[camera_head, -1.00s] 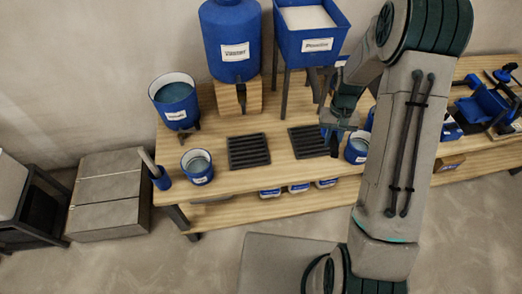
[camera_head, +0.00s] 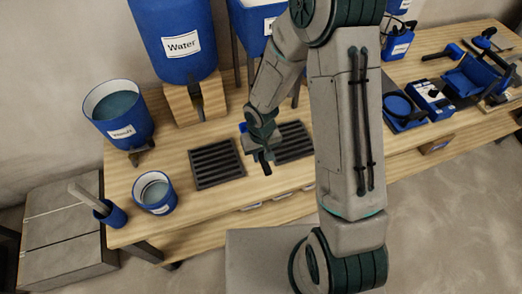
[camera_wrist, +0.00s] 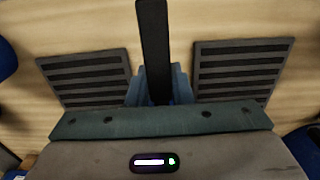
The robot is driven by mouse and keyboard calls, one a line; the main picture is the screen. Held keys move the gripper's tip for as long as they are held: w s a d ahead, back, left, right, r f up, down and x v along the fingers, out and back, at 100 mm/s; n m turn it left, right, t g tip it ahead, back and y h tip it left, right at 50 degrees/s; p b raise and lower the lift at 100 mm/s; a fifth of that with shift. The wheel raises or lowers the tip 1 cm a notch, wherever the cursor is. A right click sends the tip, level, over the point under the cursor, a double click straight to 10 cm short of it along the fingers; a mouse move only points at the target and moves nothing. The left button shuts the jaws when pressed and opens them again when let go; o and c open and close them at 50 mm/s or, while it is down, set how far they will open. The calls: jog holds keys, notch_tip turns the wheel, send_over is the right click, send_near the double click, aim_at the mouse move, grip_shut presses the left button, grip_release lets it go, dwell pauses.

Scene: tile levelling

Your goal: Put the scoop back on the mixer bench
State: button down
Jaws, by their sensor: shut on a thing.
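My gripper (camera_head: 262,154) is above the wooden bench (camera_head: 150,222), between two dark slotted grates. In the wrist view my gripper (camera_wrist: 156,86) is shut on a dark, straight bar (camera_wrist: 154,40), which looks like the handle of the scoop. The bar points away from the palm, between the grates. A small blue patch (camera_head: 243,127) beside the gripper in the head view may be part of the scoop. The scoop's bowl cannot be made out clearly. I cannot tell whether the scoop touches the bench.
The left grate (camera_head: 217,163) and right grate (camera_head: 293,142) flank the gripper. A blue cup (camera_head: 156,192), a holder with a stick (camera_head: 110,213) and a blue bucket (camera_head: 118,114) stand left. The water tank (camera_head: 176,40) stands behind. Blue tools (camera_head: 477,75) lie right.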

jog(key=b, duration=0.5)
send_over(261, 172)
jog(key=shift+w+f, duration=0.1)
jog(key=shift+f, duration=3.1)
jog(key=shift+f+b, duration=0.45)
jog(key=shift+f, duration=0.2)
jog(key=c, duration=1.2)
grip_release()
jog(key=shift+r, duration=0.15)
notch_tip(261, 172, up, 14)
jog(key=p, duration=0.3)
jog(key=shift+d, duration=0.1)
jog(key=s+d+r+m+t+p, duration=0.1)
jog(key=s+d+r, duration=0.3)
jog(key=r, duration=0.3)
jog(key=s+d+r+m+t+p, duration=0.1)
jog(key=s+d+r+p, duration=0.1)
jog(key=r, duration=0.5)
jog(key=s+d+r+m+p, duration=0.1)
jog(key=s+d+r, duration=0.4)
jog(key=r, duration=0.3)
jog(key=shift+s+d+t, duration=0.35)
jog(key=shift+s+t, duration=0.05)
jog(key=shift+s, duration=0.1)
